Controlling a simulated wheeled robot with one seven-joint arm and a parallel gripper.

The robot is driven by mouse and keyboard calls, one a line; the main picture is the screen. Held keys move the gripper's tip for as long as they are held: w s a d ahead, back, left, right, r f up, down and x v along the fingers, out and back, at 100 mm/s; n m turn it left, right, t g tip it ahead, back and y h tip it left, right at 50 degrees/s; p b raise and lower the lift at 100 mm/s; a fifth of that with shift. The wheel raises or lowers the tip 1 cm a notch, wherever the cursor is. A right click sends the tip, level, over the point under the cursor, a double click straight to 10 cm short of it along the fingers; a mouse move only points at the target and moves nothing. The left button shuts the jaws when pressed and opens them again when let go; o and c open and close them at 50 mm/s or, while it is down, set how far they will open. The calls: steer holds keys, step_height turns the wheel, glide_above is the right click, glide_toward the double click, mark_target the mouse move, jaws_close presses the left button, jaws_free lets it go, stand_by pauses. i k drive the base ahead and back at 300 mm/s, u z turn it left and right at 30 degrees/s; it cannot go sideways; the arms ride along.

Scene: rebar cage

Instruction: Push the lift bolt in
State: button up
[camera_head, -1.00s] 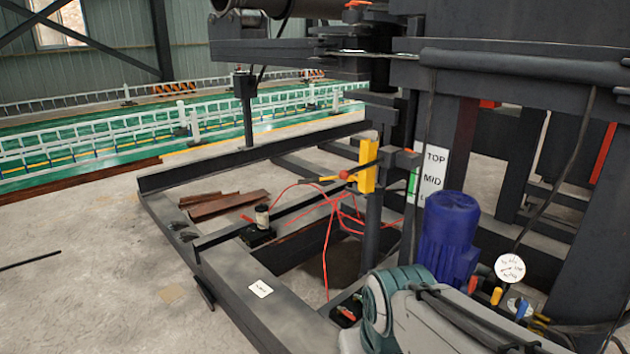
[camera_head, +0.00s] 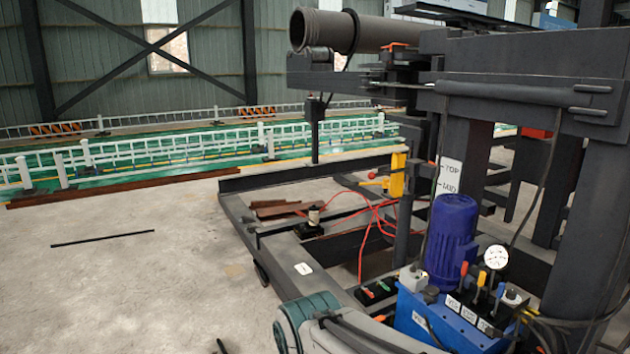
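A yellow block (camera_head: 397,176) sits on the dark upright post, beside the TOP/MID scale plate (camera_head: 449,178). A short rod with a red ball knob (camera_head: 372,174) sticks out from the block to the left; this looks like the lift bolt. How deep the rod sits in the block cannot be told at this size. A link of my arm, grey and teal, shows at the bottom centre, well below and in front of the block. My gripper is not in view.
A blue motor (camera_head: 451,240) stands on a blue hydraulic unit (camera_head: 430,322) with levers and a gauge (camera_head: 496,257). Red hoses (camera_head: 366,232) hang over the floor frame. A large pipe (camera_head: 352,31) lies above. The concrete floor at left is mostly clear, with a dark rod (camera_head: 103,238).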

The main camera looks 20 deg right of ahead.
mark_target(371, 175)
steer(key=u, duration=0.2)
steer(key=i, duration=2.55)
steer(key=z, duration=0.95)
steer(key=i, duration=0.9)
steer(key=z, duration=1.55)
steer(key=i, duration=0.4)
steer(key=z, duration=0.2)
